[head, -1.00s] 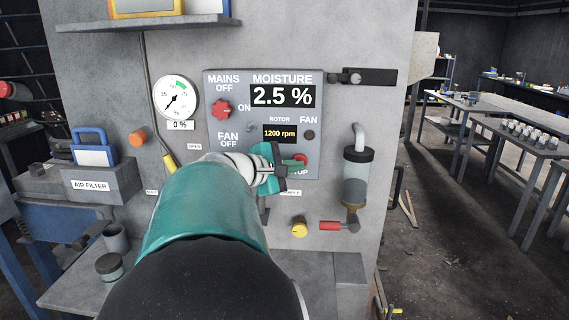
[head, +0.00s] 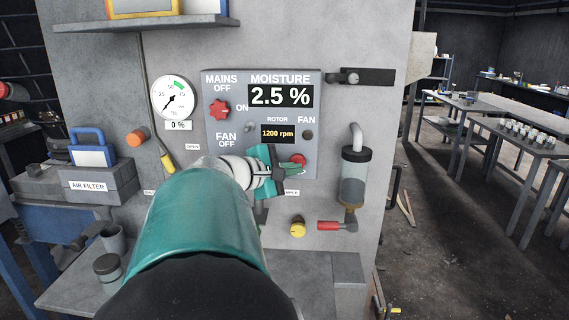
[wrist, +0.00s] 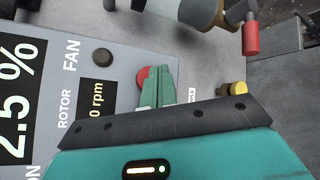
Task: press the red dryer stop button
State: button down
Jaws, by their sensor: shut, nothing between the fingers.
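The red stop button (head: 299,159) is at the lower right of the grey control panel (head: 213,110). My gripper (head: 297,170) is shut and empty, with its green fingertips just in front of the button in the head view. In the wrist view, the red button (wrist: 143,78) shows beside and partly behind the shut fingers (wrist: 159,76). The fingers cover part of the button and its label. I cannot tell whether the tips touch it.
A red mains knob (head: 219,109), a dark fan button (head: 308,135) and a rotor display reading 1200 rpm (head: 278,133) are close by on the panel. Below are a yellow knob (head: 298,228) and a red-handled valve (head: 329,225). A glass cylinder (head: 354,183) stands out at right.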

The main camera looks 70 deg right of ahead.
jog(key=shift+a, duration=0.1)
jog(key=a, duration=0.2)
jog(key=s+a, duration=0.1)
jog(key=a, duration=0.1)
jog(key=shift+a, duration=0.4)
dwell(0.9)
